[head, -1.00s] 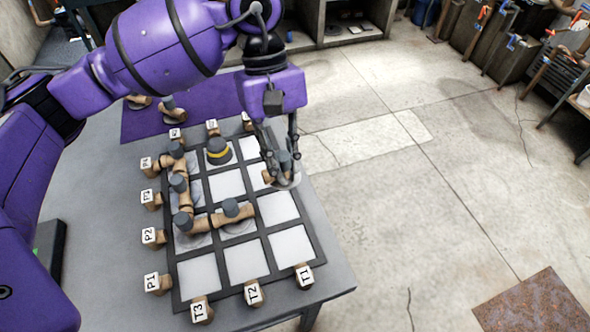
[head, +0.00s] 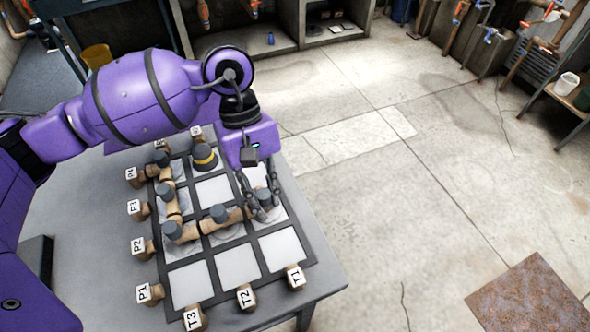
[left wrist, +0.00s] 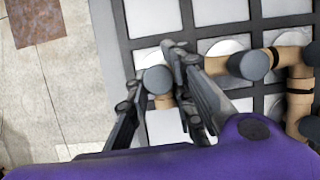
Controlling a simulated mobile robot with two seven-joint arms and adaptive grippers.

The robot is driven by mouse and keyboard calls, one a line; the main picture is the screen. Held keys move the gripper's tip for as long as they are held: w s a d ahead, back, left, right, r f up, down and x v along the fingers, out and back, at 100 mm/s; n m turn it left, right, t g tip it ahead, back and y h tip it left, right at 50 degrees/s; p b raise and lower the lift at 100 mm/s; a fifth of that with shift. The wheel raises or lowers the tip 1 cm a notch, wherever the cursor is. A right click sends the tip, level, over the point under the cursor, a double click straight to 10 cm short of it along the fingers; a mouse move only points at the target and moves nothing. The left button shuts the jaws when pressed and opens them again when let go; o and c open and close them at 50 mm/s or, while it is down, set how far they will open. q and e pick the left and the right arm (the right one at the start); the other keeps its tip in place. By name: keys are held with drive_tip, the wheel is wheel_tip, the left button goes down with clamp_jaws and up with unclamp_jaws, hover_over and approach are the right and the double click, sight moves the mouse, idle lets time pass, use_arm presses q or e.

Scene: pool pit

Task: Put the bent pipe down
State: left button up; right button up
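The bent pipe (head: 263,198), tan with a grey round knob, is at the right column of the board, in the second row from the front. Its knob also shows in the left wrist view (left wrist: 157,79). My left gripper (head: 262,201) is over it, with its fingers on both sides of the knob and apparently closed on it. The fingers partly hide the pipe, so I cannot tell whether it fully rests on the cell. The board (head: 213,291) has a dark frame and pale square cells. My right gripper is out of view.
A tan pipe piece (head: 215,226) lies just left of the bent pipe, and several more run up the left column. A grey piece with a yellow band (head: 204,158) stands at the back. Labelled tan blocks, such as T1 (head: 295,277), line the edges. The front row is empty.

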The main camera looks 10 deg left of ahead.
use_arm(q)
drive_tip(key=o, duration=0.3)
drive_tip(key=shift+o, duration=0.2)
drive_tip(key=shift+r, duration=0.3)
drive_tip(key=v, duration=1.1)
drive_tip(key=shift+w+a+r+b, duration=0.15)
drive_tip(key=shift+r+b, duration=0.15)
